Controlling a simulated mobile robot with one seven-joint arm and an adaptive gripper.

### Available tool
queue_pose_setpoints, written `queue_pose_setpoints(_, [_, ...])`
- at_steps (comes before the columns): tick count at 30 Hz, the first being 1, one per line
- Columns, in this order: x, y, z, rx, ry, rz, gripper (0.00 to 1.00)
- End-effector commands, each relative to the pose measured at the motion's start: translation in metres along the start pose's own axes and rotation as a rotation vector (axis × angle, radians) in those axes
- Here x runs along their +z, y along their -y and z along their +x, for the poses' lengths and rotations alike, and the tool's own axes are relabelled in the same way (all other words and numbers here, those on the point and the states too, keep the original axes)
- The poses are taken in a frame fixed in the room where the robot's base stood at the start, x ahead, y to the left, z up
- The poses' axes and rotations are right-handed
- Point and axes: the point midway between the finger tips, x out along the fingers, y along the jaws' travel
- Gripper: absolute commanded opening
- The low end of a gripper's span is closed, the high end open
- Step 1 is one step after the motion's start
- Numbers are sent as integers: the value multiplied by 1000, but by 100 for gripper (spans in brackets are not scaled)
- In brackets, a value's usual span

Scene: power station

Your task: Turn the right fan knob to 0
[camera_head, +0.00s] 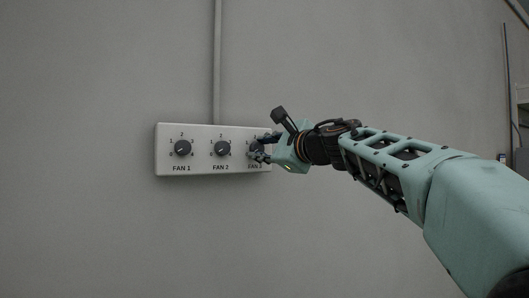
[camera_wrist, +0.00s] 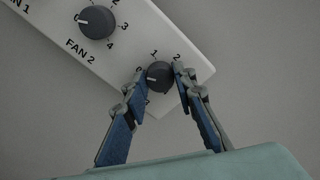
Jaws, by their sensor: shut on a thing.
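The right fan knob (camera_wrist: 159,75) is a round dark grey dial on the white panel (camera_wrist: 190,45), under the numbers 1 and 2. Its white mark points left in the wrist view, close to a partly hidden 0. My gripper (camera_wrist: 160,76) has one finger on each side of the knob and is shut on it. In the head view my gripper (camera_head: 262,147) reaches the panel from the right and partly covers this knob (camera_head: 255,145) and its FAN 3 label.
The FAN 2 knob (camera_head: 221,149) and FAN 1 knob (camera_head: 182,148) sit to the left on the same panel. A vertical conduit (camera_head: 217,60) runs up from the panel. The wall around is bare, with pipes and equipment at the far right edge.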

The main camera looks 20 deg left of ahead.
Motion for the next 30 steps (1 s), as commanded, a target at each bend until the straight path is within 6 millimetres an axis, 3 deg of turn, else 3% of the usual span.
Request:
queue_pose_setpoints(18, [0,0,0,0,0,-44,1])
queue_pose_setpoints(19, [0,0,0,0,0,-44,27])
queue_pose_setpoints(21, [0,0,0,0,0,-44,35])
queue_pose_setpoints(24, [0,0,0,0,0,-43,42])
queue_pose_setpoints(30, [0,0,0,0,0,-42,42])
